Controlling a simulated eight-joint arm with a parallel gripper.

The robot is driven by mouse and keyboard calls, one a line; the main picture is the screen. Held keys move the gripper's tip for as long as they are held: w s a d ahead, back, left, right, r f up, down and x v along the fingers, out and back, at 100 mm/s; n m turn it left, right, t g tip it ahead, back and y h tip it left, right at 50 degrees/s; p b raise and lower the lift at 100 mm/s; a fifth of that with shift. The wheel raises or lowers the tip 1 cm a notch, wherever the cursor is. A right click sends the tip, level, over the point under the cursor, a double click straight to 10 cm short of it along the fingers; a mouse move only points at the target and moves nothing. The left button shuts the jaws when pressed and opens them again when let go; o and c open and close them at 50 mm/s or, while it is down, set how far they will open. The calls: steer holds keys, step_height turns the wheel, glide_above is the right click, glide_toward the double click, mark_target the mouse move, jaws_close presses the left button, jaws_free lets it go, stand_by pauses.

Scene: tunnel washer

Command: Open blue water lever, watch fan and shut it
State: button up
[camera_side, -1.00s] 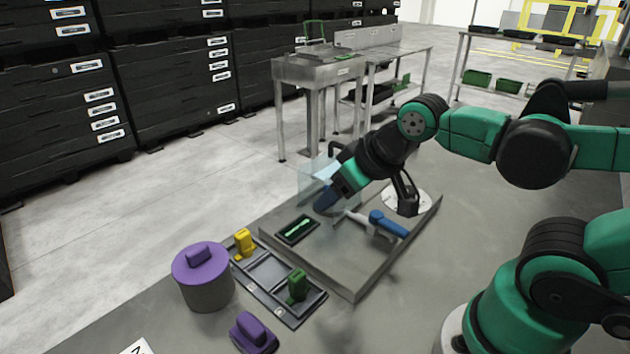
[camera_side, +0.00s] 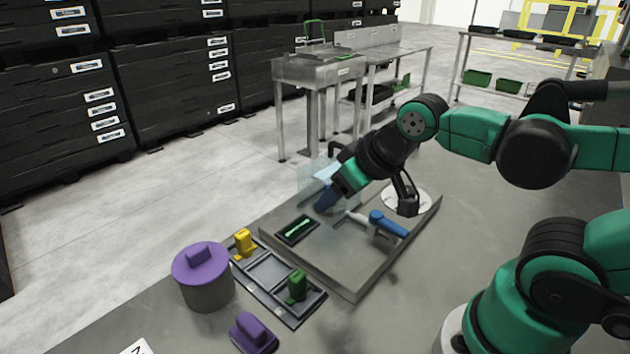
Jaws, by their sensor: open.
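The blue water lever (camera_side: 389,224) lies low over the grey metal plate, its blue handle pointing to the lower right and a pale shaft running to the left of it. My gripper (camera_side: 365,198) is open above the plate, just behind and above the lever. One dark finger hangs down to the right of it, close to the white disc; I cannot tell whether anything touches. A clear box (camera_side: 313,176) stands behind the plate's left side, partly hidden by my gripper. I cannot make out a fan.
A dark panel with a green mark (camera_side: 297,229) sits on the plate (camera_side: 345,283). In front is a tray (camera_side: 258,287) with a yellow block (camera_side: 244,242) and a green block (camera_side: 297,286). A purple-lidded pot (camera_side: 204,285) and a purple piece (camera_side: 252,333) stand nearby.

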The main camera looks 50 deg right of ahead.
steer(key=m+g, duration=0.1)
steer(key=g, duration=0.6)
glide_above(398, 228)
step_height(398, 228, down, 3)
steer(key=shift+w+r, duration=0.15)
steer(key=shift+s+f, duration=0.2)
steer(key=shift+f, duration=2.6)
steer(key=shift+c, duration=0.2)
jaws_close()
